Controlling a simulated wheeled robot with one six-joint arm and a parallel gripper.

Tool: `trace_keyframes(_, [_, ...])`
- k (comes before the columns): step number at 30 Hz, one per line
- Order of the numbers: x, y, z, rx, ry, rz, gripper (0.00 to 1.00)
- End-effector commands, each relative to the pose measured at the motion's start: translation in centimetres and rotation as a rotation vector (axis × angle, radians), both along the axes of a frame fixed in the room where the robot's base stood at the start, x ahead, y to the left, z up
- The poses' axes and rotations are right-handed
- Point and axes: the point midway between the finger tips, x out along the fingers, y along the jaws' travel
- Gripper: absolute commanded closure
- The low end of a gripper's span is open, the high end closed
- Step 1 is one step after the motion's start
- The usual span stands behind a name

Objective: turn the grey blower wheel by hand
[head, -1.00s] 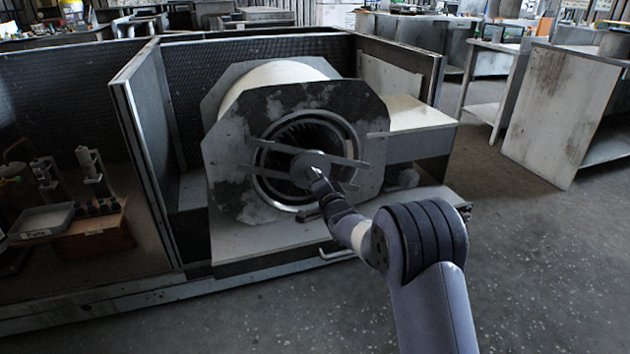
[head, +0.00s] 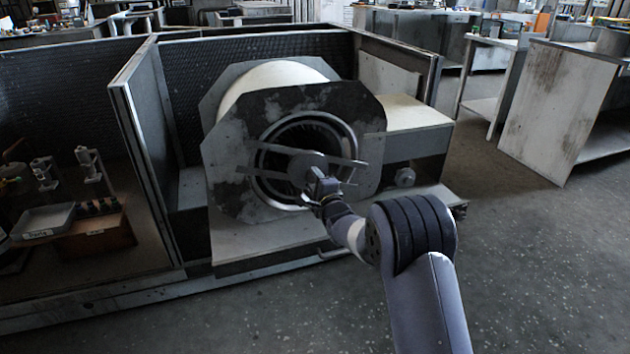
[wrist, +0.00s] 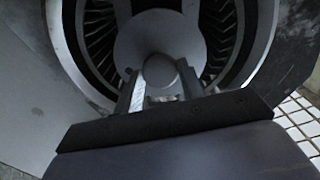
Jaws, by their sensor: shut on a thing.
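The grey blower wheel (head: 316,132) sits inside the round opening of the blower housing (head: 235,185), its dark vanes showing around a central disc (head: 303,163). Two flat bars cross the opening. In the wrist view the vanes (wrist: 98,30) show on both sides of the pale disc (wrist: 160,38). A small round shaft end (wrist: 160,70) stands out at the centre. My gripper (head: 315,174) is at this centre, in front of the disc. In the wrist view its two fingers (wrist: 159,84) are on either side of the shaft end, shut on it. The finger contact is partly hidden.
Dark panels (head: 135,120) stand left of and behind the housing. A pale box (head: 415,113) is at its right. A grey tray (head: 45,222) and small fittings lie in the left bay. The floor (head: 530,270) at the right front is clear.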

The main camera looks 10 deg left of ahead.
Motion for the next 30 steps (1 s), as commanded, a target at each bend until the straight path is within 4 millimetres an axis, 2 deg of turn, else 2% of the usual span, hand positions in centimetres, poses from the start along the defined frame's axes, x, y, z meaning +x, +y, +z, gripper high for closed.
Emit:
trace_keyframes(14, [0.05, -0.02, 0.05, 0.014, 0.006, 0.000, 1.00])
trace_keyframes(15, [0.05, -0.02, 0.05, 0.014, 0.006, 0.000, 0.61])
trace_keyframes(22, [0.02, -0.02, 0.04, 0.013, 0.007, 0.000, 0.42])
trace_keyframes(30, [-0.03, -0.04, 0.03, 0.012, 0.007, 0.000, 0.41])
